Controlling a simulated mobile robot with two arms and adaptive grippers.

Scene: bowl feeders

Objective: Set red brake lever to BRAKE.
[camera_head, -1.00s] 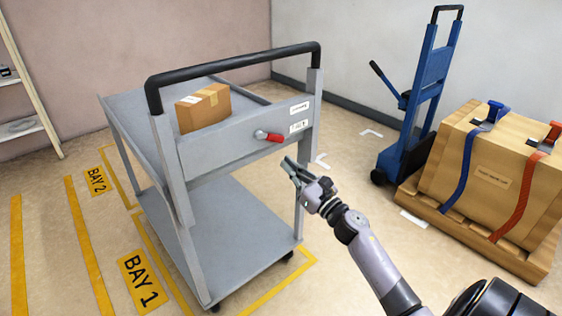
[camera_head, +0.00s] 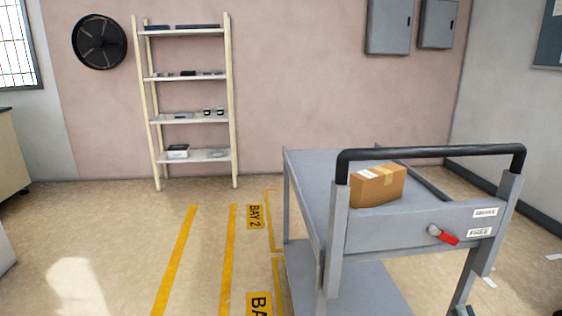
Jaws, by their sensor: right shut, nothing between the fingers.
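The red brake lever (camera_head: 449,238) sits on the front panel of a grey cart (camera_head: 385,226), right of centre. Its grip points right and slightly down from a silver pivot, at the height of the lower label, FREE (camera_head: 479,232). A second label (camera_head: 485,212), whose small print looks like BRAKE, is above it. Only a small part of my right gripper (camera_head: 464,311) shows at the bottom edge, below the lever and apart from it. It is shut and empty; the rest is cut off. My left gripper is out of view.
A cardboard box (camera_head: 378,186) sits on the cart's top, behind its black handle bar (camera_head: 430,152). A shelf rack (camera_head: 187,116) stands against the pink wall. Yellow floor lines (camera_head: 229,255) and the BAY 2 sign (camera_head: 254,217) lie left of the cart. The floor farther left is clear.

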